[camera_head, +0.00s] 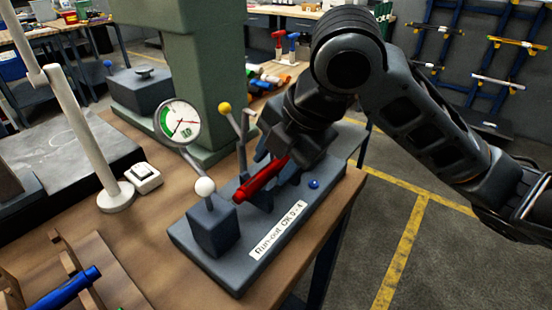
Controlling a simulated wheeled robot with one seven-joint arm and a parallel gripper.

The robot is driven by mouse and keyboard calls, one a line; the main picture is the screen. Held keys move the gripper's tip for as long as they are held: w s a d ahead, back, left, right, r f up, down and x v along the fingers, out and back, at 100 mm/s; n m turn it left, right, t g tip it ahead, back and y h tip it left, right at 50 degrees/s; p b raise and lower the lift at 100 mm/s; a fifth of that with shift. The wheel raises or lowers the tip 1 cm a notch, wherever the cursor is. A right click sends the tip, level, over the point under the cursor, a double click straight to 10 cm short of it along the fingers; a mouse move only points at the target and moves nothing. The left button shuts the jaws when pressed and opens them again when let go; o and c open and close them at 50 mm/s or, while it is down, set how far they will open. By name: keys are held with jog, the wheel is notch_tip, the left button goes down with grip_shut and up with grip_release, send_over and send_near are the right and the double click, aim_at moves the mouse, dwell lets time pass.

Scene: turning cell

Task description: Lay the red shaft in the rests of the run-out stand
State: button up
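The red shaft (258,184) lies lengthwise over the grey run-out stand (210,262), its near end by a grey block with a white knob (205,188). My gripper (283,157) is at the shaft's far part, coming down from the upper right. The gripper's dark body covers that end and its fingertips, so I cannot see whether the fingers press on the shaft. The dark rests (268,200) are partly hidden under the shaft. I cannot tell whether the shaft touches them. A dial gauge (179,122) stands behind the stand's left part.
A yellow-knobbed lever (225,107) rises close to the left of my gripper. A pale post (88,140) stands on the bench at left. A blue shaft (65,288) lies in a wooden rack at lower left. Open floor lies to the right.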

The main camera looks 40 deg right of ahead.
jog(key=shift+o, duration=0.7)
jog(key=v, duration=0.7)
jog(key=shift+s+r, duration=0.2)
jog(key=shift+r, duration=0.15)
jog(key=shift+d, duration=0.1)
